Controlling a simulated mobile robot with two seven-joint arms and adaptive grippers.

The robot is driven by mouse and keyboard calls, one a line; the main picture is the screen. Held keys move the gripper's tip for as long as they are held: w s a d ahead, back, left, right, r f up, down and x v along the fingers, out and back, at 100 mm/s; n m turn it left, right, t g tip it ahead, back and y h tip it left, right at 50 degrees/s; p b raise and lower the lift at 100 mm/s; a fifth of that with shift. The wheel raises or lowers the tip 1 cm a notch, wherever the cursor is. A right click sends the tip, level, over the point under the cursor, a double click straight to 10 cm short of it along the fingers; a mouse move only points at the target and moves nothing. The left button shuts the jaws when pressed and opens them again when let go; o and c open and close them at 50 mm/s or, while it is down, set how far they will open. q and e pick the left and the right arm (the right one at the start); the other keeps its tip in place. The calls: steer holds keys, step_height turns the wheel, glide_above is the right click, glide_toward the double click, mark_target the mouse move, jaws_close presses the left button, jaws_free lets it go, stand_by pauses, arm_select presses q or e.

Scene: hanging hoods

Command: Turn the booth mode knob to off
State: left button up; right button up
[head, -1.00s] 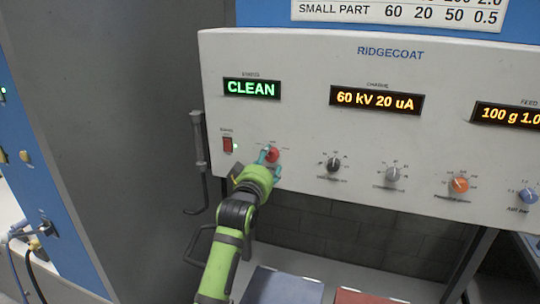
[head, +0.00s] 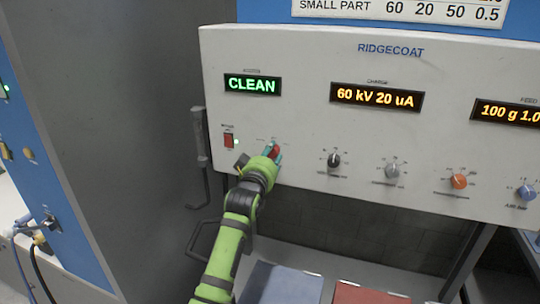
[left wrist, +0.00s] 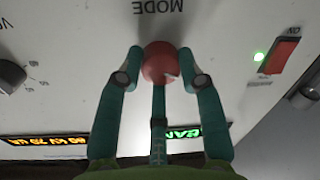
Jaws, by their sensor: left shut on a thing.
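The booth mode knob is a red knob (head: 274,150) at the lower left of the white control panel. In the left wrist view the red knob (left wrist: 160,62) sits between my fingers, with the word MODE printed beside it. My left gripper (head: 272,153) is shut on it; the teal fingers (left wrist: 167,65) flank it on both sides. The knob's pointer and position marks are too small or hidden to read. The status display (head: 252,85) reads CLEAN in green. My right gripper is not in view.
A red rocker switch (head: 228,141) with a green light is just left of the knob. A black knob (head: 333,160), a grey knob (head: 392,170) and an orange knob (head: 459,181) line the panel to the right. A grey handle (head: 201,140) hangs at the panel's left edge.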

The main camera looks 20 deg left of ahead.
arm_select(q)
steer(key=shift+r, duration=0.1)
steer(key=m, duration=1.2)
steer(key=shift+r+t+h, duration=0.15)
steer(key=shift+t+h, duration=0.15)
steer(key=shift+t, duration=0.1)
stand_by(0.4)
steer(key=o, duration=1)
steer(key=shift+o, duration=0.7)
steer(key=shift+f, duration=0.25)
